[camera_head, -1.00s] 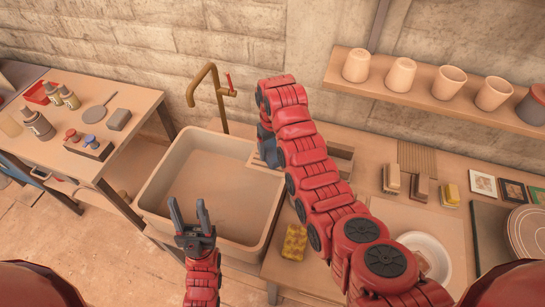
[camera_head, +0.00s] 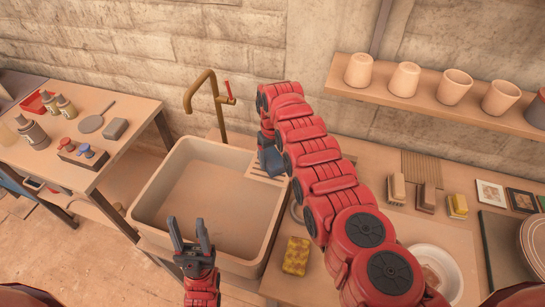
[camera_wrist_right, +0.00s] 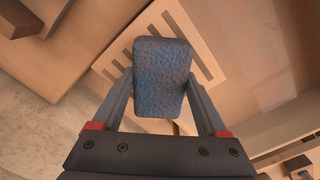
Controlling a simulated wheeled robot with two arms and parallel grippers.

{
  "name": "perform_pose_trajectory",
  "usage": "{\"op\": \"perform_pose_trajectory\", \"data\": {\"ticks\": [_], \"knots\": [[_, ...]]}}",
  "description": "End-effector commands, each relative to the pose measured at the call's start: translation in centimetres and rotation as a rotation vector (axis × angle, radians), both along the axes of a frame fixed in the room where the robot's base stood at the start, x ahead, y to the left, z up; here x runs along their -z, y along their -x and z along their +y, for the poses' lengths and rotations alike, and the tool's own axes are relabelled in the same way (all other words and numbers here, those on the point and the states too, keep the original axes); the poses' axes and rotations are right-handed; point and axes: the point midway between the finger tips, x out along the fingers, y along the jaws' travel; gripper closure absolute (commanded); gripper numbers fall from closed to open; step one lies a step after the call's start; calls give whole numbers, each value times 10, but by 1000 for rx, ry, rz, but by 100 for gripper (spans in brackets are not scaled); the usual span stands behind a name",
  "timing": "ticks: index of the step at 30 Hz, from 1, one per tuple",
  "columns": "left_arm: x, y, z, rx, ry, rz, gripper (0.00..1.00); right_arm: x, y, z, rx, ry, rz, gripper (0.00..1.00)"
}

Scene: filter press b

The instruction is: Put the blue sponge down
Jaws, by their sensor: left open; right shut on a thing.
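The blue sponge (camera_wrist_right: 162,77) is between the fingers of my right gripper (camera_wrist_right: 162,100) in the right wrist view. My right gripper is shut on it, above a slatted draining surface (camera_wrist_right: 190,32). In the head view the sponge (camera_head: 271,160) shows as a dark blue patch beside the slats at the sink's right edge, partly hidden by my right arm. I cannot tell whether the sponge touches the slats. My left gripper (camera_head: 190,237) is open and empty, over the front of the sink (camera_head: 160,185).
A brass tap (camera_head: 212,95) stands behind the sink. A yellow sponge (camera_head: 296,256) lies on the counter to the right of the sink. Several brushes or blocks (camera_head: 427,197) and a white bowl (camera_head: 434,262) are further right. A shelf with cups (camera_head: 405,78) hangs above.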

Motion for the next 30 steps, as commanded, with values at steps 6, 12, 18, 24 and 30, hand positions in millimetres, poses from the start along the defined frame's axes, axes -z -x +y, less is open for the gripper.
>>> {"op": "perform_pose_trajectory", "data": {"ticks": [6, 12, 18, 24, 30], "knots": [[1, 0, 0, 0, 0, 0, 50, 1, 0, 0, 0, 0, -1, 77], [3, 0, 0, 0, 0, 0, 50, 3, 0, 0, 0, 0, -1, 6], [3, 0, 0, 0, 0, 0, 50, 3, 0, 0, 0, 0, -1, 0], [0, 0, 0, 0, 0, 0, 50, -2, -1, 0, 0, 0, -2, 0], [3, 0, 0, 0, 0, 0, 50, -22, -2, 1, 0, -2, -6, 0]]}}
